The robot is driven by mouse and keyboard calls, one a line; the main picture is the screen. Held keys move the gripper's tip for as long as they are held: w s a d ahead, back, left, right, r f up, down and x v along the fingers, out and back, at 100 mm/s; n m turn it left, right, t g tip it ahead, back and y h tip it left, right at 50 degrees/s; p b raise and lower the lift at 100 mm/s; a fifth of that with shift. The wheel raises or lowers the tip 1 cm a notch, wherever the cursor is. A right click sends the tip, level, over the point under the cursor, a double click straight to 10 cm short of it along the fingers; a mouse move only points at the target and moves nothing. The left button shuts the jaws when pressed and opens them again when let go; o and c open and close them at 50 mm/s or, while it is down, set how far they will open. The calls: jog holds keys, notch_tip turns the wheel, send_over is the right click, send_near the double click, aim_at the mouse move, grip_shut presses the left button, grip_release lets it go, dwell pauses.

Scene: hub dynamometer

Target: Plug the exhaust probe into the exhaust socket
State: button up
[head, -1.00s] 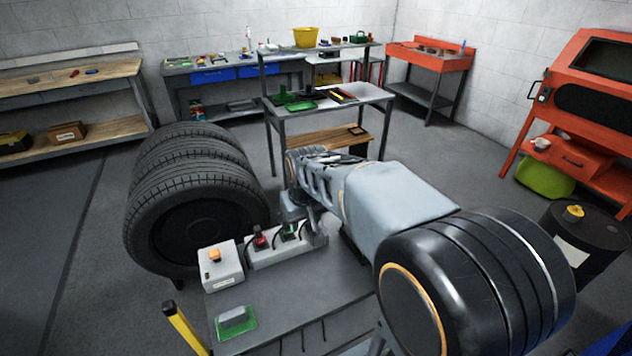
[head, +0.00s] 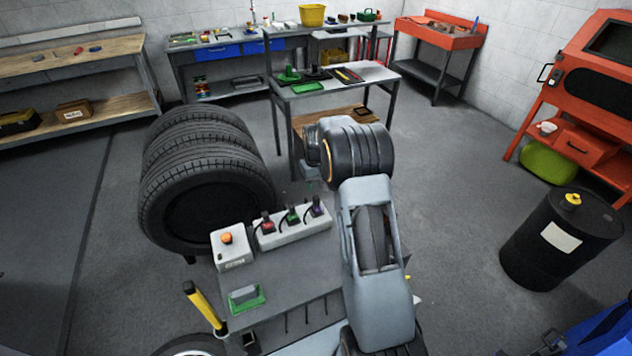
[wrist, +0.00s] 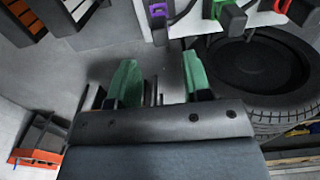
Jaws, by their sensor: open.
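A pale strip (head: 322,222) on the grey bench holds a red plug (head: 267,226), a green plug (head: 292,215) and a purple plug (head: 316,206), each with a dark body. No label tells me which is the exhaust probe or which place is the exhaust socket. In the wrist view the purple plug (wrist: 158,12), green plug (wrist: 222,10) and red plug (wrist: 282,6) show along the top edge, partly cut off. My gripper (wrist: 160,80) has its green fingertips wide apart with nothing between them, short of the plugs.
A box with an orange button (head: 229,252) and a grey block on a green tray (head: 245,297) share the bench (head: 290,280). Stacked tyres (head: 205,200) stand close at the left. A yellow post (head: 203,305) rises in front. A black drum (head: 562,240) stands at the right, with open floor before it.

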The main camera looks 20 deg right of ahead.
aim_at(316, 196)
jog(key=shift+f+b, duration=2.55)
jog(key=shift+f, duration=1.5)
jog(key=shift+c, duration=0.2)
grip_shut()
jog(key=shift+r+p, duration=0.45)
jog(key=shift+r, duration=0.4)
jog(key=shift+r+p, duration=1.2)
jog(key=shift+r, duration=0.75)
